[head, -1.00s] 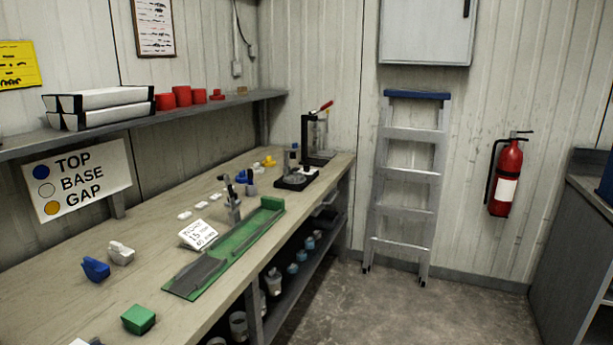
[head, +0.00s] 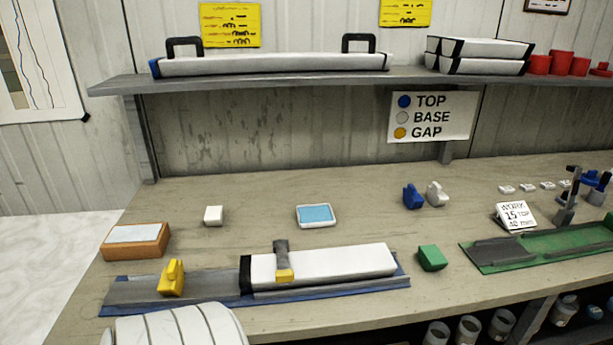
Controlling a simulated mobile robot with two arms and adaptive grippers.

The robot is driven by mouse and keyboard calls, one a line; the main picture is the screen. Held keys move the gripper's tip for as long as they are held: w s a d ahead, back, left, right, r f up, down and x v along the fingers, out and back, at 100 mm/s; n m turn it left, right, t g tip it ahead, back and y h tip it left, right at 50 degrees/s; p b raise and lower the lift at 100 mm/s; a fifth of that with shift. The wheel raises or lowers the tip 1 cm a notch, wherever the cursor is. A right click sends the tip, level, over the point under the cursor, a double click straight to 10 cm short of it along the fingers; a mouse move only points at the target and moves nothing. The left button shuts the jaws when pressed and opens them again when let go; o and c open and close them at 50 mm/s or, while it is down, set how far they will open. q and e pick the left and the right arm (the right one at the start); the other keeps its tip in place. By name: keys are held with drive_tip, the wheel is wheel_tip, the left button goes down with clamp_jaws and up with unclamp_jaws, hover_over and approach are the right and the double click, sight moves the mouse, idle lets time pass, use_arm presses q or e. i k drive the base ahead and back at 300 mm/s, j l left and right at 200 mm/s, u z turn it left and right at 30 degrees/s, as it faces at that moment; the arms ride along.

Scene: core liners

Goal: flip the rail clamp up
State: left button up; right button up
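A clamp (head: 282,262) with a grey arm and a yellow end shows at the blue-edged rail (head: 380,286). Its grey part reaches over the top of a long white core liner (head: 345,265), and its yellow end is at the liner's front side. The liner lies on the rail's right part and has a black band at its left end. Another grey clamp-like post (head: 567,203) stands upright at the back of the green rail (head: 530,247) on the right. Neither of my grippers is in view.
A yellow block (head: 171,278) stands on the rail's bare left part. A green block (head: 432,258) lies just right of the rail. An orange box (head: 137,242), a blue-topped tray (head: 315,215) and small blocks stand behind. A white ribbed shape, perhaps mine, rises at bottom left.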

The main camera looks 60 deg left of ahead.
sight(285, 276)
drive_tip(key=u, duration=2)
